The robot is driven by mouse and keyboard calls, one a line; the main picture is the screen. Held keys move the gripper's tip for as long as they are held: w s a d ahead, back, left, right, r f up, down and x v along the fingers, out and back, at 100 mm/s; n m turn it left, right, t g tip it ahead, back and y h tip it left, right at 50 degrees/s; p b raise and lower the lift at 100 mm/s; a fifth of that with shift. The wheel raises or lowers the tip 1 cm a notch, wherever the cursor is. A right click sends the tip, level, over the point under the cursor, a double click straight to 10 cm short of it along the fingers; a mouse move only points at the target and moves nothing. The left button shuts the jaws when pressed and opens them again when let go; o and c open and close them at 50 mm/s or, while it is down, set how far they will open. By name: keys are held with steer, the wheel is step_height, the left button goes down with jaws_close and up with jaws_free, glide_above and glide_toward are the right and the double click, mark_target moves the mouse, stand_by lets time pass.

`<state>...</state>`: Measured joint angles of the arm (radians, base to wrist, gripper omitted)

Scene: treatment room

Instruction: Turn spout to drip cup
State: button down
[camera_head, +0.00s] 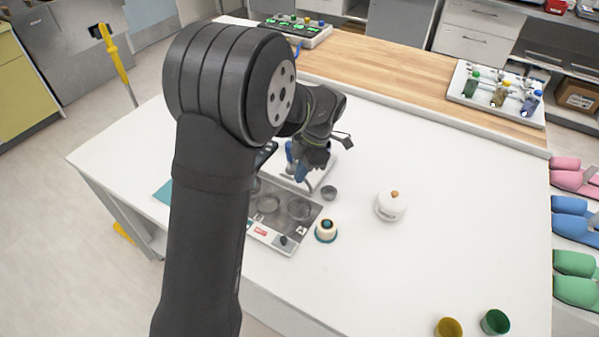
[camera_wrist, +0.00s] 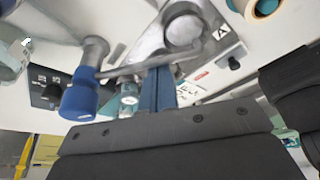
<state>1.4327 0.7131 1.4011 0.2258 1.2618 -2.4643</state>
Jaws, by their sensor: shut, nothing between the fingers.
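My gripper (camera_head: 312,172) is low over the back of the worktop, beside a pale apparatus. In the wrist view its two blue fingers (camera_wrist: 158,90) are together with nothing between them. A grey metal spout tube (camera_wrist: 140,66) runs close by the fingertips; I cannot tell whether they touch. A blue knob (camera_wrist: 80,98) on a grey stem (camera_wrist: 95,50) stands to the left of the fingers. My arm hides much of the apparatus in the head view.
A panel with round plates (camera_head: 267,205) lies in front of the gripper. A white-and-teal pot (camera_head: 326,230) and a white lidded jar (camera_head: 391,205) stand to the right. Yellow (camera_head: 448,328) and green (camera_head: 495,322) cups are at front right. The right worktop is mostly clear.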

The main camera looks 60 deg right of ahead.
steer(key=shift+s+d, duration=0.7)
steer(key=shift+d, duration=0.35)
steer(key=shift+s+d, duration=0.3)
steer(key=shift+d, duration=0.55)
steer(key=a, duration=0.4)
steer(key=shift+w+f, duration=0.15)
steer(key=shift+f, duration=0.25)
steer(key=w+v, duration=0.1)
steer(key=v, duration=0.8)
steer(key=shift+w+d+r, duration=0.25)
steer(key=shift+d+r, duration=0.15)
steer(key=shift+r, duration=0.1)
